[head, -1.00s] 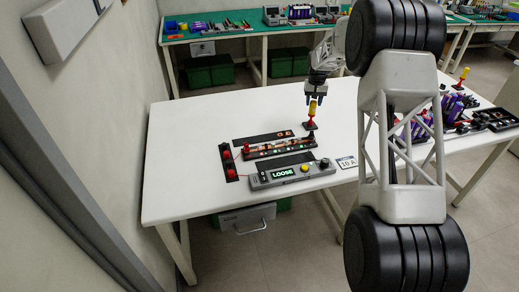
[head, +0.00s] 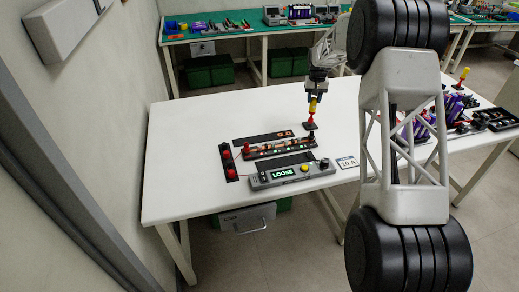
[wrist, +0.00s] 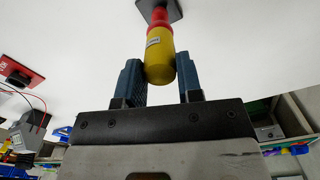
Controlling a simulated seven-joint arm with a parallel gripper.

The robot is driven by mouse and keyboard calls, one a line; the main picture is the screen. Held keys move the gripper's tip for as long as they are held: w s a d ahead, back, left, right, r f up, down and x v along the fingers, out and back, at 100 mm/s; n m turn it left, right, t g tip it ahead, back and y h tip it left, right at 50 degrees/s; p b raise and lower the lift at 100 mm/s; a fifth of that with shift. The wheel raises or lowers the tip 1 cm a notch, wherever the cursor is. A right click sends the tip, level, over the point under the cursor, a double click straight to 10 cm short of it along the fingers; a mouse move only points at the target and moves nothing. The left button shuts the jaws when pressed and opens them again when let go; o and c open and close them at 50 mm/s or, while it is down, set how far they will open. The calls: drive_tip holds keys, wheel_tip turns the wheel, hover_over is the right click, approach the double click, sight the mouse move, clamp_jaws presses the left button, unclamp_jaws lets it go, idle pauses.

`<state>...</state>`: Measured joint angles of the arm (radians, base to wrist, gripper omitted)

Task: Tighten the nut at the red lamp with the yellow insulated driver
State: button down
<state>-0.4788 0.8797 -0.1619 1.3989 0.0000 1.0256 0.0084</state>
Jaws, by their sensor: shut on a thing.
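A yellow and red driver (head: 313,105) stands upright at its small dark stand (head: 311,125), right of the busbar panel. My gripper (head: 316,92) is shut on its yellow handle from above. In the wrist view the yellow handle (wrist: 160,60) sits between the two blue fingers, its red part toward the dark stand (wrist: 162,10). The busbar panel (head: 280,148) carries copper pieces, a red knob-like part (head: 246,150) and small red and green lights. The nuts, and which one is at the red lamp, are too small to tell.
A dark strip with red knobs (head: 230,165) lies left of the panel. A "10 A" card (head: 347,162) lies right. Another yellow-red tool (head: 463,74) stands far right. The white table's left side is clear.

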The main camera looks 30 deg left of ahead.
drive_tip(key=shift+r, duration=1.75)
drive_tip(key=shift+s+a+r, duration=0.15)
drive_tip(key=shift+s+a, duration=0.3)
drive_tip(key=shift+s, duration=0.2)
drive_tip(key=s+a+r, duration=0.1)
drive_tip(key=s+a, duration=0.4)
drive_tip(key=s, duration=0.8)
drive_tip(key=s+a, duration=0.6)
drive_tip(key=s, duration=0.7)
drive_tip(key=shift+a+r, duration=0.15)
drive_tip(key=shift+r, duration=0.2)
drive_tip(key=shift+f, duration=0.15)
